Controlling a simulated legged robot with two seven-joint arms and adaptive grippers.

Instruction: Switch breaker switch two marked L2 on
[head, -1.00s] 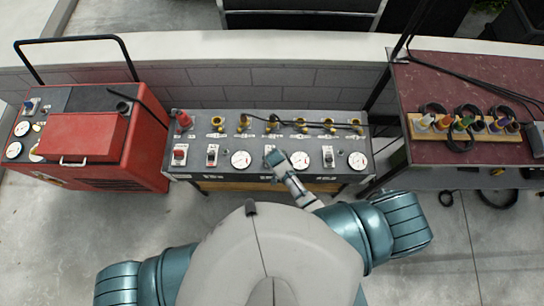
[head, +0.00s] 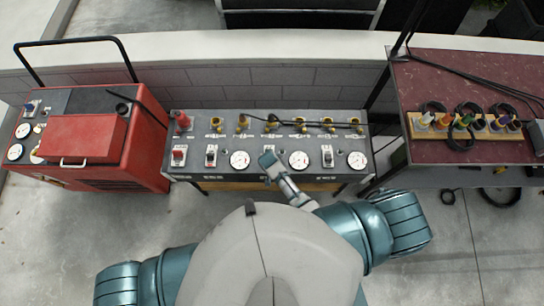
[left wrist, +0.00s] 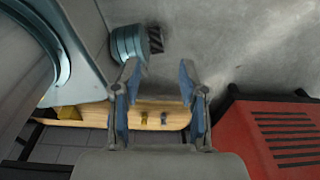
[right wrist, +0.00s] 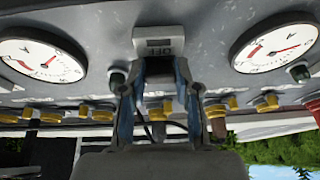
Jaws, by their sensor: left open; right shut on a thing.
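A grey panel box (head: 275,194) stands by the low wall, with several dials and switches on its top. My right gripper (head: 267,157) is over the switch between the two left dials. In the right wrist view, my right gripper (right wrist: 163,72) is shut on this breaker switch (right wrist: 158,68), between two white dials. A plate (right wrist: 158,45) beyond the fingers bears upside-down marking that I cannot read surely. The fingers hide most of the switch, so its position cannot be told. In the left wrist view, my left gripper (left wrist: 160,70) is open and empty; it is away from the panel.
A red-topped emergency knob (head: 182,119) and yellow sockets (head: 243,122) with a black cable line the panel's back. A red generator (head: 95,135) stands left. A dark red table (head: 480,80) with coloured plugs stands right. Concrete floor is clear in front.

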